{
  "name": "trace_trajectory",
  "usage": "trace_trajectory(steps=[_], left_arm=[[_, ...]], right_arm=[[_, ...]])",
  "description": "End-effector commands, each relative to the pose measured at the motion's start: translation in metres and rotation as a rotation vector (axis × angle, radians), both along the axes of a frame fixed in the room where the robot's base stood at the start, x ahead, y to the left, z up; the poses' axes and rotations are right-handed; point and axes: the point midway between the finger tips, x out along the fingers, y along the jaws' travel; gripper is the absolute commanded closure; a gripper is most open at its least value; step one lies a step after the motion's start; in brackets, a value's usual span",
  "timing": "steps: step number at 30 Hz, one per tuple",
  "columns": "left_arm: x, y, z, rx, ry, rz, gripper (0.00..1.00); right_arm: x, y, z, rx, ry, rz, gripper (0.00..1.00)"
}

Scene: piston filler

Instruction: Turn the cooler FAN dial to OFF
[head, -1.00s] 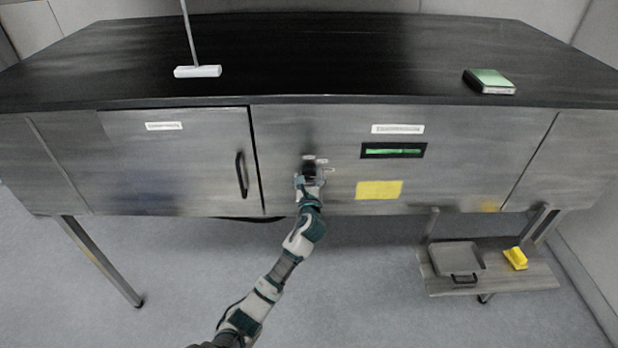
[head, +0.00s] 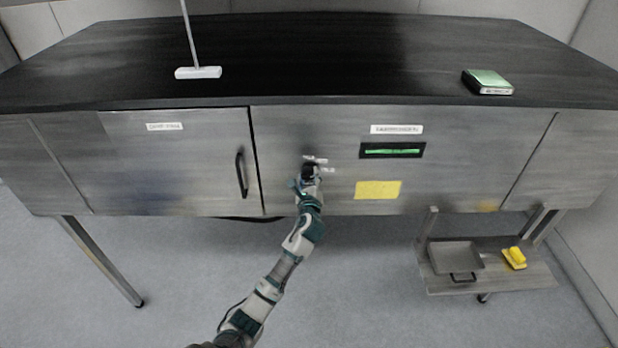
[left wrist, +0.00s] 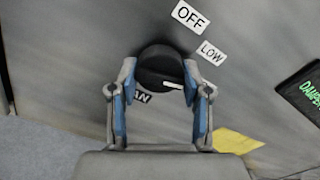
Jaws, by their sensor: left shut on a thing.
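The black FAN dial (left wrist: 160,68) is on the grey cabinet front; it also shows in the head view (head: 309,172), partly behind the gripper. Its white pointer mark (left wrist: 173,85) faces right in the left wrist view, below the LOW label (left wrist: 211,53) and away from the OFF label (left wrist: 188,15). A label ending in "AN" (left wrist: 142,98) is partly hidden by the dial and a finger. My left gripper (left wrist: 160,88) is shut on the dial, with a blue-padded finger on each side. In the head view my left gripper (head: 308,182) reaches up from below. My right gripper is not in view.
A green display (head: 392,150) and a yellow note (head: 378,190) are right of the dial. A door with a black handle (head: 241,175) is to the left. A low shelf holds a grey tray (head: 456,258) and a yellow object (head: 514,258). Floor below is open.

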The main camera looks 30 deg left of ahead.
Motion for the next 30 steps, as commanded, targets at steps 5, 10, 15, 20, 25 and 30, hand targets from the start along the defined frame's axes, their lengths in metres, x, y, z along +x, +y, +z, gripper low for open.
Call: trace_trajectory(steps=[5, 10, 15, 20, 25, 30], left_arm=[[0.000, 0.001, 0.001, -0.142, -0.088, 0.003, 0.87], [0.000, 0.001, 0.001, -0.280, -0.174, 0.002, 0.87], [0.000, 0.001, 0.000, -0.418, -0.257, 0.002, 0.87], [0.000, 0.001, 0.000, -0.550, -0.338, 0.002, 0.87], [0.000, 0.001, -0.001, -0.688, -0.422, 0.002, 0.87], [0.000, 0.001, -0.001, -0.821, -0.503, 0.003, 0.87]], right_arm=[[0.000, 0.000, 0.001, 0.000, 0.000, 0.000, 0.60], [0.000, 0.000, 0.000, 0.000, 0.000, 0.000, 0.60], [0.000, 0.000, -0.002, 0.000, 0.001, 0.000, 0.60], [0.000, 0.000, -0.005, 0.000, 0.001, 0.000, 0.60], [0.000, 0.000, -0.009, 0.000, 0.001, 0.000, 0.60], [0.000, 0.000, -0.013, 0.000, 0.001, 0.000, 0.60]])
